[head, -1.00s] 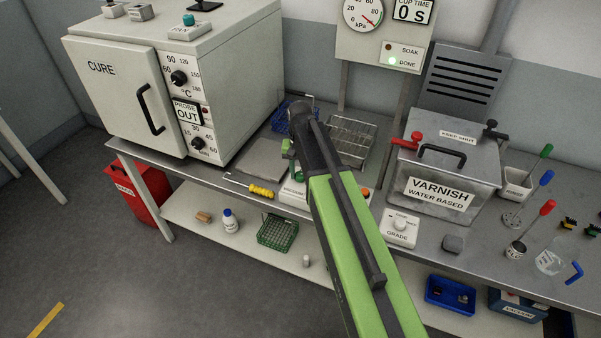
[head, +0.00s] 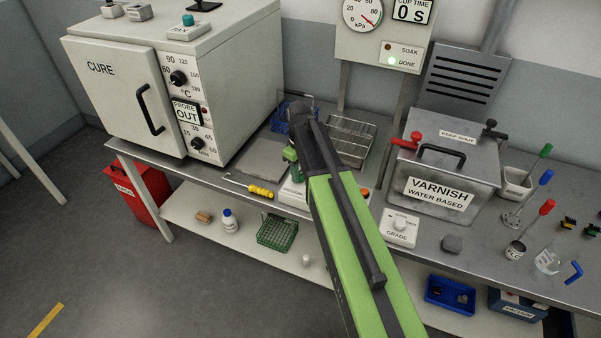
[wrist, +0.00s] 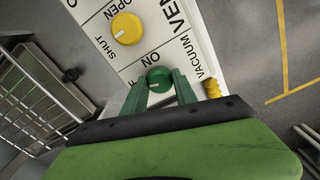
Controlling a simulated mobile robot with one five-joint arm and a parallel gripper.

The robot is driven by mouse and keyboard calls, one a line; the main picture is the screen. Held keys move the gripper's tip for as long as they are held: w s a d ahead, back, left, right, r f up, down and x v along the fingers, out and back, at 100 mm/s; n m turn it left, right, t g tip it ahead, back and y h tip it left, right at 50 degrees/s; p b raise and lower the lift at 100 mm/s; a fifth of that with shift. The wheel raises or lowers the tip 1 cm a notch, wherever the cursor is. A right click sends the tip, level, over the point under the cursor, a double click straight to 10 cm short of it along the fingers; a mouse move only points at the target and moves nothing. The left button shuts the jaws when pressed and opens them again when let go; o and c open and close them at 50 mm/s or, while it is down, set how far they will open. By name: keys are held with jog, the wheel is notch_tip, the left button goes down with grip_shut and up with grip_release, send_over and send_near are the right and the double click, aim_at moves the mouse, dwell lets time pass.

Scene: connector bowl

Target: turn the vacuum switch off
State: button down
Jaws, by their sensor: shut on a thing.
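The vacuum switch is a round green knob (wrist: 159,76) with a pale pointer line, on a white panel (wrist: 196,50) lettered VACUUM. The word ON is printed beside it. My gripper (wrist: 160,88) is shut on this knob, with one green finger on each side, in the wrist view. In the head view my gripper (head: 291,160) is low over the panel (head: 292,194), and the knob is hidden behind it and my arm. I cannot tell exactly which label the pointer line meets.
A yellow vent knob (wrist: 127,28), lettered OPEN and SHUT, is close by on the same panel. A wire rack (head: 350,138) stands behind my arm. A yellow-handled tool (head: 261,190) lies left of the panel. The varnish tank (head: 447,170) is to the right.

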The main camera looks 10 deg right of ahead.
aim_at(300, 174)
jog(key=shift+s+n, duration=0.15)
jog(key=shift+n, duration=1.45)
jog(key=c, duration=1)
grip_release()
notch_tip(300, 174, up, 18)
jog(key=p, duration=1.7)
jog(key=shift+f, duration=0.25)
jog(key=shift+f, duration=0.1)
